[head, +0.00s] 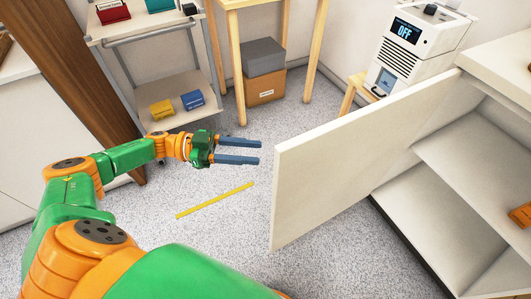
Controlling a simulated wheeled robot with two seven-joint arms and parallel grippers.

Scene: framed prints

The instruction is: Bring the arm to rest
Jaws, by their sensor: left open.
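My left arm (120,158), green and orange, comes in from the left and stretches toward the middle of the head view. My left gripper (259,152) is open, with its two blue-grey fingers apart and pointing right. Nothing is between the fingers. The fingertips are just left of the edge of an open white cabinet door (345,155), apparently with a small gap. My right gripper is not in view.
The door belongs to an open white cabinet (470,165) with shelves at right. A metal cart (178,108) with boxes stands at back left. Stacked boxes (264,70) sit beneath a wooden table. A white device (413,45) reads OFF. A yellow strip (214,200) lies on clear floor.

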